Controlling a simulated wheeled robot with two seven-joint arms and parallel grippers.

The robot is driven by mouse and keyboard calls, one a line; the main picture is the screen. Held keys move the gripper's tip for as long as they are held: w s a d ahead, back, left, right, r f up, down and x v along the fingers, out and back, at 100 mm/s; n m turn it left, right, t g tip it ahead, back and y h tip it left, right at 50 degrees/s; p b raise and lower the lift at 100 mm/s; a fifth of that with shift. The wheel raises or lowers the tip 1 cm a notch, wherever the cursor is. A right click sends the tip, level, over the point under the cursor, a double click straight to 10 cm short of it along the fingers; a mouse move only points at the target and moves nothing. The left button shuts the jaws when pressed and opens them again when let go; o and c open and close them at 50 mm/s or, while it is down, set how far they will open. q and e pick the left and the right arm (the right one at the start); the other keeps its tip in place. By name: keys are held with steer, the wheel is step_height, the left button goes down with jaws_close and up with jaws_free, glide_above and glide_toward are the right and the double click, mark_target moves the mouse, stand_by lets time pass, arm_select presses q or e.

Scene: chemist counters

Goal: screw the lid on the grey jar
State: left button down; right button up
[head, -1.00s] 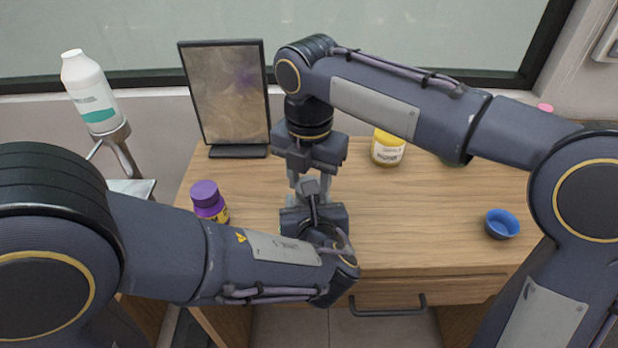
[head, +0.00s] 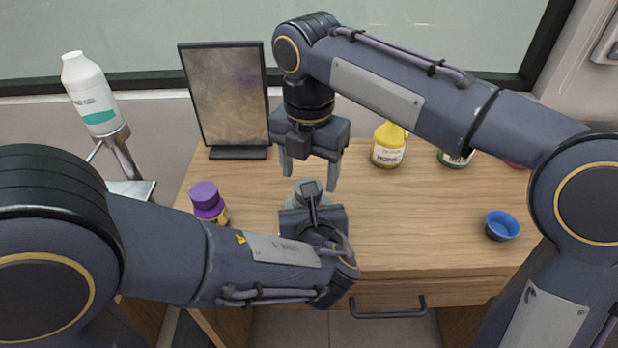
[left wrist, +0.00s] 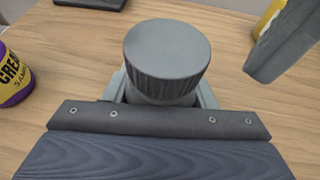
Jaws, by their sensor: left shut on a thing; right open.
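The grey jar (left wrist: 160,92) stands upright in the left wrist view. A round grey lid with a ribbed side (left wrist: 166,52) sits on top of it; whether it is fully tight I cannot tell. My left gripper (left wrist: 162,100) is shut around the jar below the lid.
A purple-lidded jar (head: 208,203) stands left of my left gripper. A yellow jar (head: 387,146) and a green one (head: 455,158) stand at the back. A blue cup (head: 502,225) is at the right. A dark-framed panel (head: 228,95) stands at the back left. The table's middle right (head: 420,215) is clear.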

steer(key=shift+r, duration=0.75)
steer(key=shift+c, duration=0.3)
steer(key=shift+r, duration=0.15)
steer(key=shift+c, duration=1.2)
step_height(320, 180, up, 4)
steer(key=m, duration=0.3)
steer(key=shift+m, duration=0.4)
steer(key=shift+f, duration=4.15)
